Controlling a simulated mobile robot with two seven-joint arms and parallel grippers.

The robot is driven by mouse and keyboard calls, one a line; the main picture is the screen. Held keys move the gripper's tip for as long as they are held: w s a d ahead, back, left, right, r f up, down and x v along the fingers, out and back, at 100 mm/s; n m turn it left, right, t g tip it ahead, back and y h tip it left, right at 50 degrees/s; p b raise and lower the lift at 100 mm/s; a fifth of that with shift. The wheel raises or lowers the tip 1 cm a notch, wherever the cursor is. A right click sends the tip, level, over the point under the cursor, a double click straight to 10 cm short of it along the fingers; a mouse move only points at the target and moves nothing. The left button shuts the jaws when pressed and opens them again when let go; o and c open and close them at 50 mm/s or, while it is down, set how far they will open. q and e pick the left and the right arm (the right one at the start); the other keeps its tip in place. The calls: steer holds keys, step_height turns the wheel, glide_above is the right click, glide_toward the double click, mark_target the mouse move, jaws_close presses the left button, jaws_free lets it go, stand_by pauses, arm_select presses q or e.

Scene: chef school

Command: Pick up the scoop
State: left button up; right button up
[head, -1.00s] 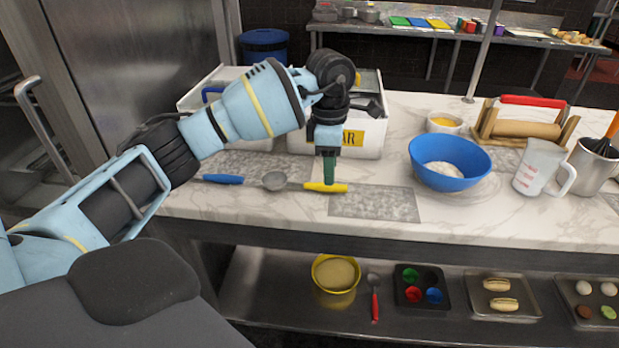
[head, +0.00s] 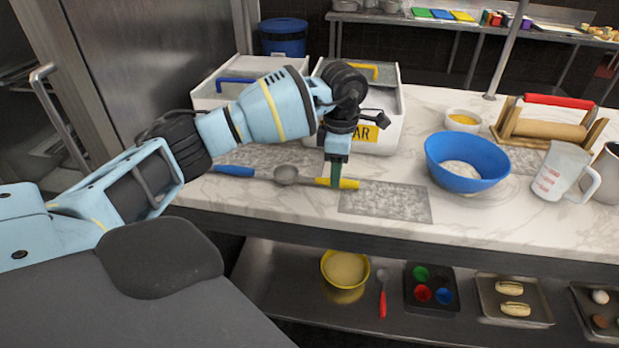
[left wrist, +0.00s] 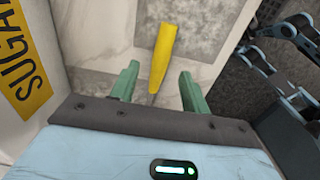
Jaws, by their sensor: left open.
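In the left wrist view, the yellow handle (left wrist: 164,50) runs between the two spread fingers of my left gripper (left wrist: 158,72), with a gap on each side. A blue handle (head: 234,171) lies left of the bowl; I cannot tell whether it is a separate tool. My right gripper is not in view.
A white sugar bin (head: 388,128) stands close behind my left gripper. A blue bowl (head: 440,165) with white contents and a measuring cup (head: 556,172) are to the right. A grey slab (head: 400,203) lies right of the handle. The counter's front right is clear.

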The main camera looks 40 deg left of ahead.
arm_select(q)
steer(key=shift+f, duration=1.25)
steer(key=shift+c, duration=0.5)
jaws_close()
steer(key=shift+r, duration=0.15)
steer(key=shift+r, duration=0.65)
step_height(320, 180, up, 2)
steer(key=shift+s+d+r, duration=0.1)
steer(key=s+d+r, duration=0.1)
steer(key=s+d, duration=1)
steer(key=shift+b, duration=0.4)
